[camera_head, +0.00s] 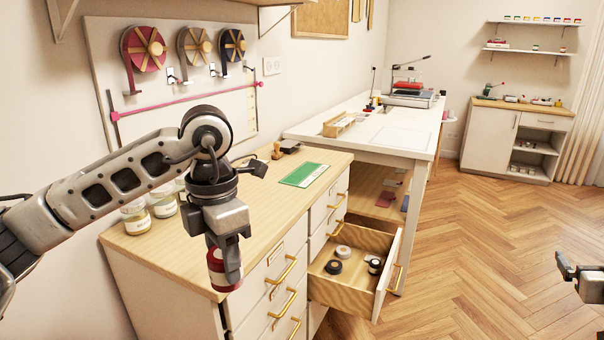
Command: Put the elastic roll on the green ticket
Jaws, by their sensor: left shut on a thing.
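The green ticket (304,174) lies flat on the wooden top of the near cabinet, towards its far right part, with nothing on it. My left gripper (226,262) points down at the cabinet's front edge. It is shut on a red, round thing with a pale band (216,270), partly hidden by a finger. I cannot tell for sure whether this is the elastic roll. The open drawer holds a black roll (333,267), a white roll (343,252) and a dark and white roll (375,266). My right gripper (566,266) is at the right edge, partly cut off, away from the furniture.
The open drawer (353,299) sticks out from the cabinet (268,192). Glass jars (137,218) stand at the cabinet's left, partly behind my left arm. A dark tool (290,146) and a wooden stamp (277,151) are behind the ticket. A white table (357,140) stands beyond.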

